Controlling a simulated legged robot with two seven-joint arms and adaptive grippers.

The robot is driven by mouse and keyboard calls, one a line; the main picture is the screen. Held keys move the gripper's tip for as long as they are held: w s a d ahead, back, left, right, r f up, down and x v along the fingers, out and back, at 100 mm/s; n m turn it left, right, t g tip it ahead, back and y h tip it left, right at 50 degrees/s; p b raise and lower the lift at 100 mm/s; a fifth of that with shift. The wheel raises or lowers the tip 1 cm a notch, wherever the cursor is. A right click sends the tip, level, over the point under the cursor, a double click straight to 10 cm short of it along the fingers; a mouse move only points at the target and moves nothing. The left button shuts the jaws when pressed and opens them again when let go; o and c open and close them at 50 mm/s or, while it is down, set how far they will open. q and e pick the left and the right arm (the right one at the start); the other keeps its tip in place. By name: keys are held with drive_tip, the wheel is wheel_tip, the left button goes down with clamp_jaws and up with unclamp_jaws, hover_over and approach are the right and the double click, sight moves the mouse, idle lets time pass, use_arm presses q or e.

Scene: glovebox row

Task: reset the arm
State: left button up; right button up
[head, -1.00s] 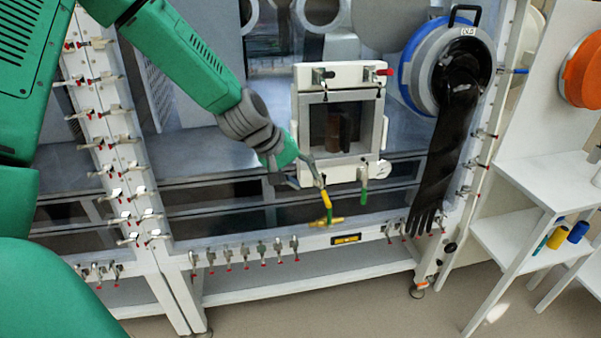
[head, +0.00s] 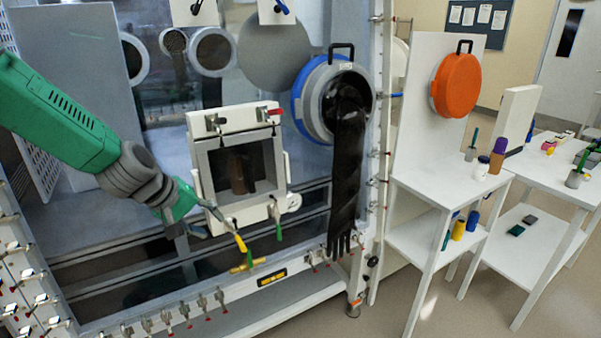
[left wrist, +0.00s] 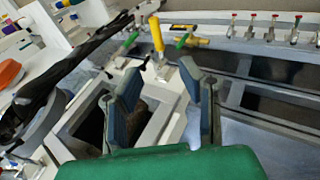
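My left arm comes in from the left in the head view. Its left gripper (head: 208,222) is at the lower left corner of the white framed hatch (head: 202,180). In the left wrist view the two fingers of the left gripper (left wrist: 162,70) stand apart with nothing held between them. A yellow-handled lever (head: 240,243) is just past the fingertips; it also shows upright in the left wrist view (left wrist: 157,36). A green-handled clamp (head: 278,226) hangs beside it. My right gripper is in neither view.
A black glove (head: 347,165) hangs from the blue-rimmed port (head: 300,98) right of the hatch. Clamps line the glovebox's lower edge. White shelves (head: 445,188) with small bottles and an orange disc (head: 456,85) stand to the right. Bare floor shows at the lower right.

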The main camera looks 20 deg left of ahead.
use_arm(q)
drive_tip(key=s+d+f+m+g+y+b, duration=0.1)
drive_tip(key=s+d+f+m+g+b, duration=0.15)
drive_tip(key=s+f, duration=0.6)
drive_tip(key=s+d+f+m+g+y+b, duration=0.1)
drive_tip(key=s+d+f+m+y+b, duration=0.2)
drive_tip(key=f, duration=1)
drive_tip(key=s+d+f+m+g+b, duration=0.1)
drive_tip(key=s+d+f+m+b, duration=0.1)
drive_tip(key=s+f, duration=0.4)
drive_tip(key=s+d+f+m+g+b, duration=0.1)
drive_tip(key=s+f, duration=0.5)
drive_tip(key=s, duration=0.7)
drive_tip(key=shift+d+f+m+h+b, duration=0.35)
drive_tip(key=shift+d+m, duration=0.2)
drive_tip(key=shift+m, duration=0.6)
drive_tip(key=shift+s, duration=0.1)
